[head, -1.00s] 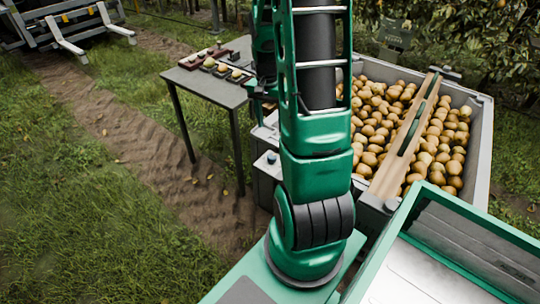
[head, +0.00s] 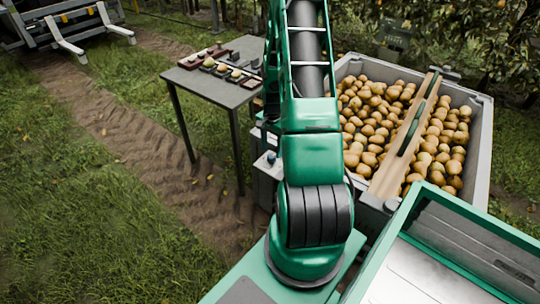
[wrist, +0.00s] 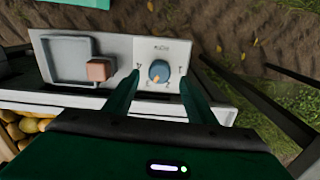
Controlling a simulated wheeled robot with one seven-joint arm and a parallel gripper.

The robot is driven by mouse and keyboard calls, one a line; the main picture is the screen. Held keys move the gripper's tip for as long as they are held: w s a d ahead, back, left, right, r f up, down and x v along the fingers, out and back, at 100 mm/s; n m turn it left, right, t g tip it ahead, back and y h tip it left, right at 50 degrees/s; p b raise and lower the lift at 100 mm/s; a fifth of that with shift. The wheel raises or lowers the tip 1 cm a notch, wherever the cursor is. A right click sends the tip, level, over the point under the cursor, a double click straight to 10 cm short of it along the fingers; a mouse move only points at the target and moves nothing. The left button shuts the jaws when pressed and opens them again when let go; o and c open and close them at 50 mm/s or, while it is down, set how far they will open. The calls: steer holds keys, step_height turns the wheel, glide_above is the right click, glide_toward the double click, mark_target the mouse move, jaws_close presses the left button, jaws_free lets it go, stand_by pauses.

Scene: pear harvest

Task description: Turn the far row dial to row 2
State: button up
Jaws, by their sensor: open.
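In the wrist view a round blue-grey dial (wrist: 159,70) sits on a pale panel (wrist: 115,50), with a small orange-tan pointer mark at its lower edge. My gripper (wrist: 159,76) is open, with one green finger on each side of the dial. I cannot tell whether the fingers touch it. In the head view my arm hides the gripper. A small blue-grey knob (head: 271,157) shows on a grey box (head: 267,182) beside my arm; I cannot tell whether it is the same dial.
A brown block (wrist: 101,69) and a recessed square (wrist: 68,60) sit left of the dial. A grey bin (head: 482,130) full of pears, with a wooden divider (head: 405,135), stands right of my arm. A table (head: 225,92) with several small items stands left. Grass and dirt lie open farther left.

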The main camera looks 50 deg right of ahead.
mark_target(271, 155)
steer(key=shift+f, duration=1.95)
steer(key=c, duration=1)
steer(key=shift+c, duration=0.2)
steer(key=shift+n, duration=0.4)
steer(key=n, duration=0.5)
steer(key=shift+w, duration=0.1)
steer(key=n, duration=0.6)
steer(key=shift+w, duration=0.1)
